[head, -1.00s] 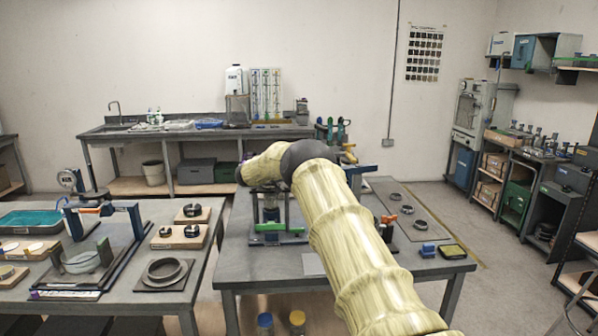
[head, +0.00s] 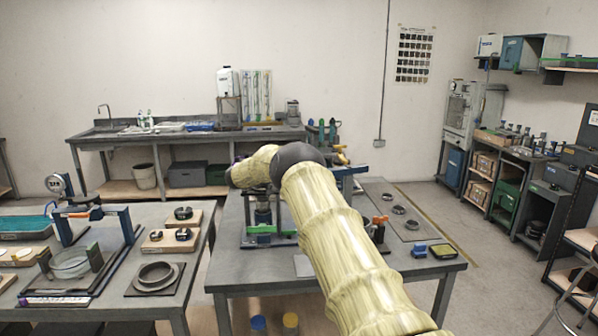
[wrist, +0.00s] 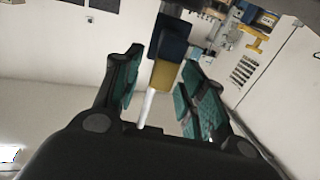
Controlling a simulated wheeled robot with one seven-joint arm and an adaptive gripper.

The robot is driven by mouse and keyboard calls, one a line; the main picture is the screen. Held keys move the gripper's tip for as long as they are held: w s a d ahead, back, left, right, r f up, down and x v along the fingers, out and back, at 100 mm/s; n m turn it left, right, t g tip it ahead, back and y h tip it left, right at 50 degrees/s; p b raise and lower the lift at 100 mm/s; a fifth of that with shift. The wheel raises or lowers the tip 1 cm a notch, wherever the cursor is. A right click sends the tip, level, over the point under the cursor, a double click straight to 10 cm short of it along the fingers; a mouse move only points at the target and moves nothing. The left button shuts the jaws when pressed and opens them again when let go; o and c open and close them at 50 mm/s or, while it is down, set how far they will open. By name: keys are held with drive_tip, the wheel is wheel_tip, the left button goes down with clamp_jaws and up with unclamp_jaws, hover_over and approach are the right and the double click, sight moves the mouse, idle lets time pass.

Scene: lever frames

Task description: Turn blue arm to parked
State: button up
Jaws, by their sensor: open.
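A frame (head: 247,241) stands on the middle table, partly hidden behind my arm. A blue bar (head: 349,170) shows just right of my arm, near the top of the frame. I cannot tell which of these is the arm to be turned. My gripper (wrist: 166,66) is open in the wrist view, its green-padded fingers apart. A dark blue block (wrist: 173,36) with a yellow part and a pale rod shows between them; contact cannot be told.
The left table holds another frame with a blue post (head: 126,225), a glass dish (head: 70,263) and dark rings (head: 157,273). Rings, a blue block (head: 418,251) and a yellow-black pad (head: 443,251) lie at the middle table's right.

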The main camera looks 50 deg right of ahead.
drive_tip(key=v, duration=1.1)
drive_tip(key=shift+w+a, duration=0.15)
drive_tip(key=shift+w, duration=0.05)
